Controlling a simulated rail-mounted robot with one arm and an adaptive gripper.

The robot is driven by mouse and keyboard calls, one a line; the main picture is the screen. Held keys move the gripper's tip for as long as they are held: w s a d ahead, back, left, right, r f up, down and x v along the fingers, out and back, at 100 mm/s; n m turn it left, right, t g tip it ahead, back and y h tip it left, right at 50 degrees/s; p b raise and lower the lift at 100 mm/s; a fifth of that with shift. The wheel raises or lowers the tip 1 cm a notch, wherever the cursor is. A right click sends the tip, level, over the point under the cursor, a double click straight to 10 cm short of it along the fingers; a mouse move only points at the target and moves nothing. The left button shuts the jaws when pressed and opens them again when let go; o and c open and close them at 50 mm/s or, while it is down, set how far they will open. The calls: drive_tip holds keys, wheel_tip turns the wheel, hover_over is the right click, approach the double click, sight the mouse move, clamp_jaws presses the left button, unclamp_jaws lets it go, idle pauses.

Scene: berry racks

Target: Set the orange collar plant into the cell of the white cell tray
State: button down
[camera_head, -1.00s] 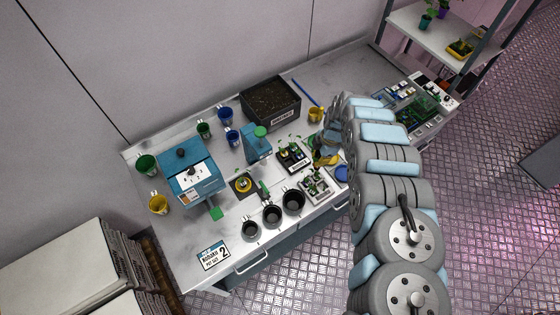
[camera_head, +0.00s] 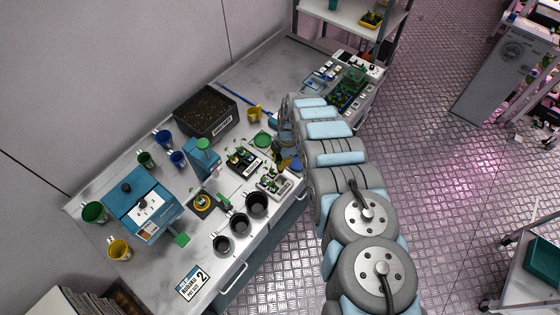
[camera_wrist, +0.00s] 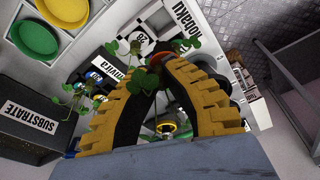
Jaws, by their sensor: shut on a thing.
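My gripper (camera_wrist: 158,62) is shut on the orange collar plant (camera_wrist: 155,58). Its yellow and black fingers meet at the orange collar, and green leaves spread around the fingertips. In the head view my gripper (camera_head: 292,158) is over the right part of the bench, partly hidden by my arm. The white cell tray (camera_head: 266,188) lies on the bench near its front edge, just left of and below my gripper in the picture. Small plants stand in it. The held plant is apart from the tray as far as I can tell; its roots are hidden.
A black tray (camera_head: 233,165) with plants lies behind the white one. Several dark pots (camera_head: 257,204) stand to the left along the front edge. The black substrate bin (camera_head: 207,112) is at the back, and a blue machine (camera_head: 143,207) stands left.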

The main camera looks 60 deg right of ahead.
drive_tip(key=shift+a+f+b, duration=0.15)
drive_tip(key=shift+f+b, duration=1.45)
drive_tip(key=shift+f, duration=0.8)
drive_tip(key=shift+f+b, duration=1.6)
drive_tip(key=shift+f, duration=0.75)
drive_tip(key=c, duration=1.2)
unclamp_jaws()
drive_tip(key=shift+o, duration=0.2)
drive_tip(key=shift+r, duration=0.1)
wheel_tip(320, 180, up, 9)
drive_tip(key=p, duration=0.9)
